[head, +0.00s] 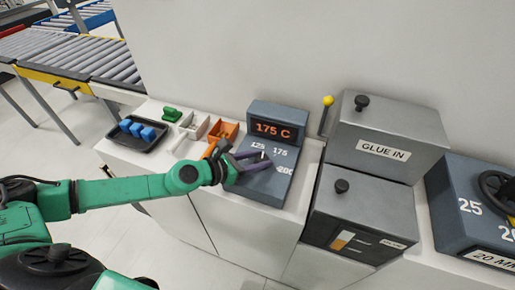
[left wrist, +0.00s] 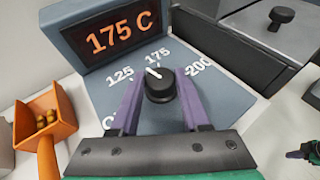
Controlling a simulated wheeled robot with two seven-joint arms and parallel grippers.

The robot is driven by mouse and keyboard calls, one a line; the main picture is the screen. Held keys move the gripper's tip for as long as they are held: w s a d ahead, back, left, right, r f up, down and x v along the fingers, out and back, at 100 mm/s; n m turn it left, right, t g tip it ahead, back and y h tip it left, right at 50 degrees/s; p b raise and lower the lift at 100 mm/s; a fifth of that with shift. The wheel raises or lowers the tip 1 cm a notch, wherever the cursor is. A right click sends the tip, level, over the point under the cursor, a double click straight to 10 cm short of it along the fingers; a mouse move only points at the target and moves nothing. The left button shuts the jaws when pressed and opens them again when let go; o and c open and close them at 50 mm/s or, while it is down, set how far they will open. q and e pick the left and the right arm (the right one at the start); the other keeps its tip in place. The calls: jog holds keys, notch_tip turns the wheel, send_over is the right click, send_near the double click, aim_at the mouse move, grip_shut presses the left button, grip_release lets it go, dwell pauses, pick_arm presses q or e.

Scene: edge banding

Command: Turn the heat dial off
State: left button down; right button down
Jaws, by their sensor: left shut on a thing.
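The heat dial (left wrist: 160,86) is a black knob on the sloped face of a blue-grey control box (head: 283,170). Its white pointer aims at or very near the 175 mark in the left wrist view. The display (head: 274,130) reads 175 C in orange; it also shows in the left wrist view (left wrist: 122,32). My left gripper (left wrist: 161,88) has its purple fingers on either side of the knob and is shut on it. In the head view the left gripper (head: 262,158) covers most of the dial. The OFF end of the scale is mostly hidden behind a finger.
Orange (head: 224,131) and white (head: 193,124) bins and a black tray (head: 138,132) with blue blocks stand left of the box. A grey GLUE IN unit (head: 388,140) with a yellow-tipped lever (head: 327,101) stands right. Further right is a 20 MM dial box (head: 475,215).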

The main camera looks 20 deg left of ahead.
pick_arm(q)
jog(key=shift+s+d+r+n+t+y+p, duration=0.15)
jog(key=shift+n+t+y+p, duration=0.45)
jog(key=shift+p, duration=0.95)
jog(key=shift+d+r+n+t+y+p, duration=0.2)
jog(key=shift+n+y+p, duration=0.65)
jog(key=shift+p, duration=0.65)
jog(key=shift+f+n+y+p, duration=0.1)
jog(key=shift+n+y+p, duration=0.2)
jog(key=shift+n+y, duration=0.15)
jog(key=n+y, duration=0.2)
jog(key=t+y, duration=0.1)
jog(key=shift+d+f+n, duration=0.15)
jog(key=shift+f+n, duration=0.1)
jog(key=shift+n, duration=0.15)
jog(key=n+y, duration=0.2)
jog(key=y, duration=0.1)
jog(key=shift+d+n, duration=0.2)
jog(key=shift+n, duration=0.2)
jog(key=n+g+y, duration=0.1)
jog(key=n+y, duration=0.2)
jog(key=y, duration=0.1)
jog(key=shift+d, duration=0.15)
jog(key=shift+w+d+n+g+y, duration=0.1)
jog(key=shift+w+n+g+y, duration=0.1)
jog(key=shift+n+g+y, duration=1.15)
jog(key=shift+n+t+y, duration=0.25)
jog(key=shift+n+y, duration=0.1)
jog(key=shift+r, duration=0.1)
